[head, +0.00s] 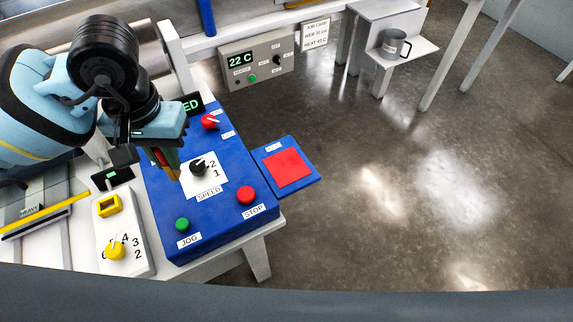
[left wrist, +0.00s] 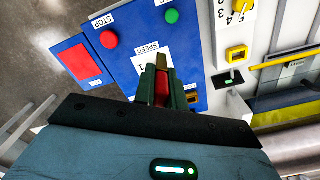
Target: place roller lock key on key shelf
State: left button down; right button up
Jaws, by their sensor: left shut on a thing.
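My left gripper (head: 170,160) hangs over the blue control panel (head: 212,235), just left of the black speed knob (head: 198,167). It is shut on the roller lock key, which also shows between the fingers in the left wrist view as a red body (left wrist: 162,88) with a brass-coloured end. The fingers hide part of the key. A blue shelf (head: 310,183) with a red square on top juts out from the panel's right side; it looks empty and is apart from the gripper. My right gripper is not in view.
The panel has a red stop button (head: 246,195), a green jog button (head: 182,224) and a red switch knob (head: 209,121). A white box with a yellow knob (head: 116,251) stands at left. A grey temperature box (head: 256,62) is behind. Floor right of the shelf is clear.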

aim_at(286, 167)
jog(key=i+j, duration=0.1)
jog(key=j, duration=0.25)
jog(key=i+j, duration=0.1)
jog(key=j, duration=0.6)
jog(key=z, duration=1.3)
jog(key=i+j, duration=0.05)
